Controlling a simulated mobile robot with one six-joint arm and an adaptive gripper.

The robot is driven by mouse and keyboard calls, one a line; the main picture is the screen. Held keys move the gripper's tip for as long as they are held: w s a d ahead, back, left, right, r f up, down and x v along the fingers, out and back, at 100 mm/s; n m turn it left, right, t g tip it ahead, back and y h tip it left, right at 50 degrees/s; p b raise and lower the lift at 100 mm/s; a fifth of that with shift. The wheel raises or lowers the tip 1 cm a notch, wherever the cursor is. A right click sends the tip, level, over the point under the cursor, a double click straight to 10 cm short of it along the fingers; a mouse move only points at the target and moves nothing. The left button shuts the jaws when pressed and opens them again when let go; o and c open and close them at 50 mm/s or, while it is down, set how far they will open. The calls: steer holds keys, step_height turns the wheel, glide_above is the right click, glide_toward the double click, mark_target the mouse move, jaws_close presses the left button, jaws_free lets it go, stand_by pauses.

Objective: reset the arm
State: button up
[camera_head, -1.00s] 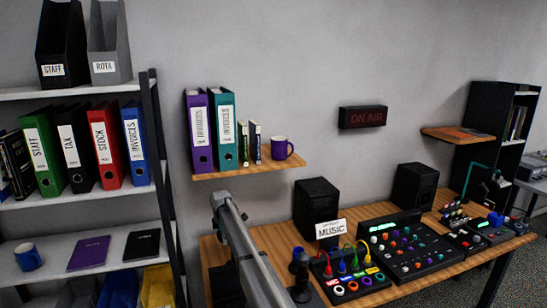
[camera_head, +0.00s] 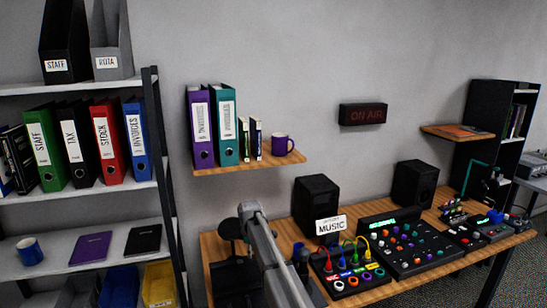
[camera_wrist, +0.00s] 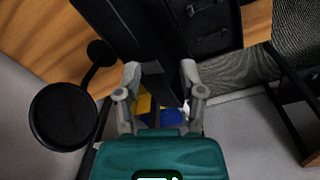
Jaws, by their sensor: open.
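My gripper (camera_wrist: 160,80) shows in the wrist view with its two grey fingers apart and nothing seen held between them. Behind the fingers, a yellow bin (camera_wrist: 143,102) and a blue bin (camera_wrist: 171,116) show at a distance. In the head view my grey arm rises from the bottom in front of the desk (camera_head: 450,268). My gripper cannot be made out there. Cables (camera_head: 345,256) in several colours are plugged into the black panel (camera_head: 350,284) on the desk, right of my arm.
A black round object (camera_wrist: 62,117) on a stem is at left in the wrist view. Black speakers (camera_head: 317,206) and a MUSIC sign (camera_head: 331,227) stand on the desk. A shelf unit (camera_head: 90,195) with binders stands left. A wall shelf (camera_head: 240,168) hangs above.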

steer(key=s+d+f+m+b, duration=0.1)
steer(key=s+d+m, duration=0.4)
steer(key=s+d, duration=0.3)
steer(key=s+d+f+m+b, duration=0.2)
steer(key=s+d+m, duration=0.4)
steer(key=s, duration=0.9)
steer(key=s+d+f+m+b, duration=0.1)
steer(key=s+d+m, duration=0.4)
steer(key=s+d, duration=0.7)
steer(key=shift+s+f+m+g, duration=0.15)
steer(key=shift+f+m+g, duration=0.15)
steer(key=shift+m, duration=0.1)
